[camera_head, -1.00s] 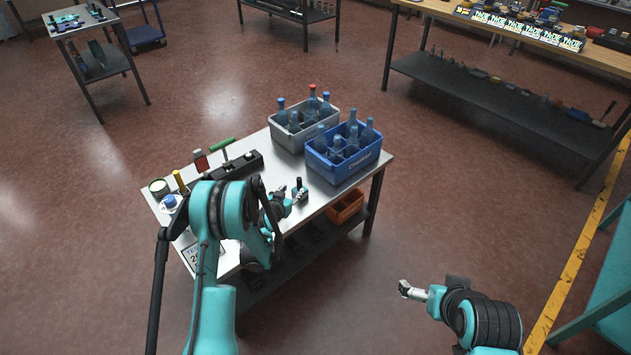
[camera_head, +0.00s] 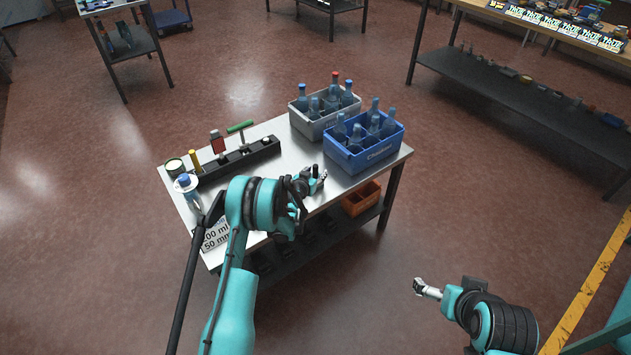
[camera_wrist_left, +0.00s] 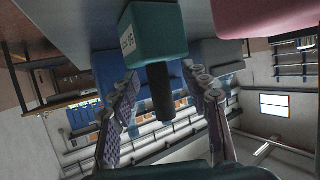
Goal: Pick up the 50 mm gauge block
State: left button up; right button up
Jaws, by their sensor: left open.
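The gauge block is a teal block (camera_wrist_left: 152,34) with a black handle in the left wrist view; its small label is not fully readable. My left gripper (camera_wrist_left: 160,76) is open, with one finger on each side of the black handle and gaps visible between. In the head view my left gripper (camera_head: 319,178) is at the table's front edge region, below the blue crate. The block's dark top (camera_head: 315,171) shows there between the fingers; the rest is mostly hidden. My right gripper (camera_head: 420,287) is over the floor, away from the table; its finger opening is unclear.
The metal table (camera_head: 285,155) carries a blue crate (camera_head: 352,160) and a grey crate (camera_head: 309,128) of bottles. A black rack (camera_head: 240,160) with upright tools, a can (camera_head: 175,168) and a blue-capped bottle (camera_head: 186,184) stand left. A printed sign (camera_head: 216,237) is in front.

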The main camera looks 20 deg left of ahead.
pick_arm(q)
grip_shut()
jog(key=shift+r, duration=0.1)
